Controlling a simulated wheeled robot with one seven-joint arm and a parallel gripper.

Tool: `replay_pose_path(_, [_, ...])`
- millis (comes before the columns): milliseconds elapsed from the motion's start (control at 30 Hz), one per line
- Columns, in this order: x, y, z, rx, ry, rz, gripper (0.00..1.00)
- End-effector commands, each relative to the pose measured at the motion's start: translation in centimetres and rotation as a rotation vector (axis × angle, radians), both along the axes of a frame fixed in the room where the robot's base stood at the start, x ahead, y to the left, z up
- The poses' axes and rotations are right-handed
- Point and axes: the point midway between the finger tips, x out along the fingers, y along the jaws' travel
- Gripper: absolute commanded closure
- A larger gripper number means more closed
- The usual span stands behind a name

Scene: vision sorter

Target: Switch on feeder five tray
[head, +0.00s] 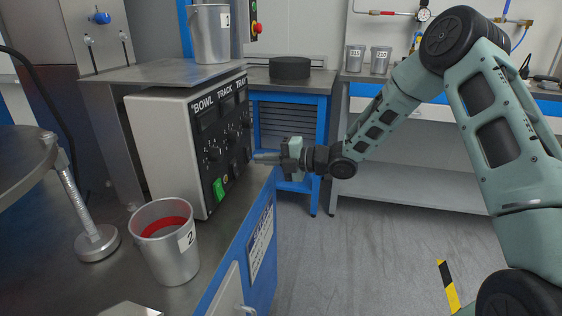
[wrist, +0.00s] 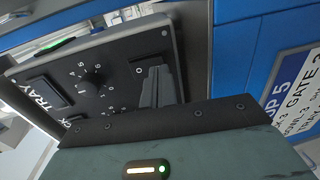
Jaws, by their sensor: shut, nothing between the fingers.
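The feeder control box (head: 165,150) stands on the steel bench in the head view, its dark front panel labelled BOWL, TRACK and TRAY. The panel (wrist: 120,50) shows tilted in the wrist view, with the TRAY display (wrist: 44,91) and a black knob (wrist: 92,80) in a ring of numbers. My gripper (head: 258,157) is shut and empty, its fingertips close to the lower part of the TRAY column. In the wrist view the fingers (wrist: 158,88) lie beside an "O" mark and cover the switch area there. I cannot tell whether they touch the panel or how the switch stands.
A green lit rocker (head: 219,188) is at the panel's lower left. A metal cup marked 2 (head: 168,255) stands before the box, and a cup marked 1 (head: 209,35) on the shelf above. A blue cabinet side carries a sign (wrist: 295,100). Open floor lies right of the bench.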

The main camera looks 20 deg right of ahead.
Motion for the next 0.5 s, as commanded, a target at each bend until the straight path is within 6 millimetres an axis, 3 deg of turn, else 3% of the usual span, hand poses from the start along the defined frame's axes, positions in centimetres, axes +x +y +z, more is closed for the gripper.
replay_pose_path(500, [0.63, 0.89, -0.16, -0.001, 0.001, 0.000, 1.00])
